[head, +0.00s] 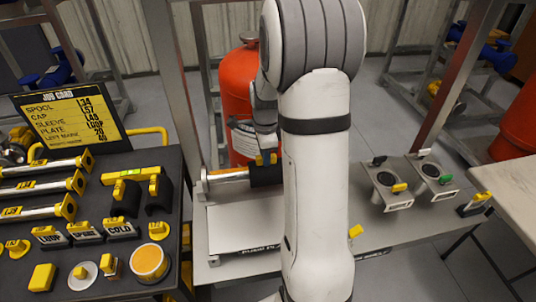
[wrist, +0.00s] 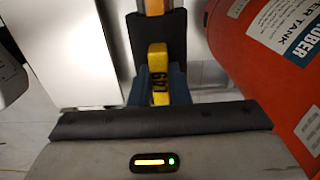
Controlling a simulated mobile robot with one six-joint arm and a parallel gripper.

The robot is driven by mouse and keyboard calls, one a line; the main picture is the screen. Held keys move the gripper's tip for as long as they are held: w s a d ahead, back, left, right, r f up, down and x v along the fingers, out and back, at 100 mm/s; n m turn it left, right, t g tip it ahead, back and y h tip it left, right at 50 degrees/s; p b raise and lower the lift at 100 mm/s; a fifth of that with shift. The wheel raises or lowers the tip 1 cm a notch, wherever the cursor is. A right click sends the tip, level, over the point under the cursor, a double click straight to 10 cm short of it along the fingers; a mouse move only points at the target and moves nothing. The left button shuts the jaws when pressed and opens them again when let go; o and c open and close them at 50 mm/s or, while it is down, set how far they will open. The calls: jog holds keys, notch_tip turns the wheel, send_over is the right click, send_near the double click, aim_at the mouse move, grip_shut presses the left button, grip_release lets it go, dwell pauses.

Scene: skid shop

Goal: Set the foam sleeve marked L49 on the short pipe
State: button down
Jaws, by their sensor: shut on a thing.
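In the wrist view the dark sleeve (wrist: 142,42) lies over the line of the orange pipe (wrist: 155,6). Its yellow tab's lettering is upside down and hard to read. My gripper (wrist: 159,85) is shut on this tab; in the head view my gripper (head: 266,150) is above the sleeve, partly hidden by my arm. I cannot tell whether the sleeve is fully seated. The pipe's right end is hidden.
A red tank (head: 232,105) stands close behind the pipe. The dark bench (head: 200,290) at left holds two other dark sleeves (head: 125,200), spools and tags. A job card (head: 72,115) lists sleeve L49.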

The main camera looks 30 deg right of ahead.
jog(key=c, duration=1.3)
grip_release()
jog(key=shift+r, duration=0.1)
jog(key=shift+c, duration=0.7)
jog(key=shift+r+p, duration=2.8)
jog(key=shift+r, duration=1.15)
jog(key=s+a+r+n+t, duration=0.1)
jog(key=s+a+r+n, duration=0.4)
jog(key=s+n, duration=0.5)
jog(key=s+a+r+n+t, duration=0.2)
jog(key=s+a+r+n, duration=0.4)
jog(key=n, duration=0.5)
jog(key=s+a, duration=0.2)
jog(key=s, duration=0.1)
jog(key=shift+s+a, duration=0.15)
jog(key=shift+s, duration=0.2)
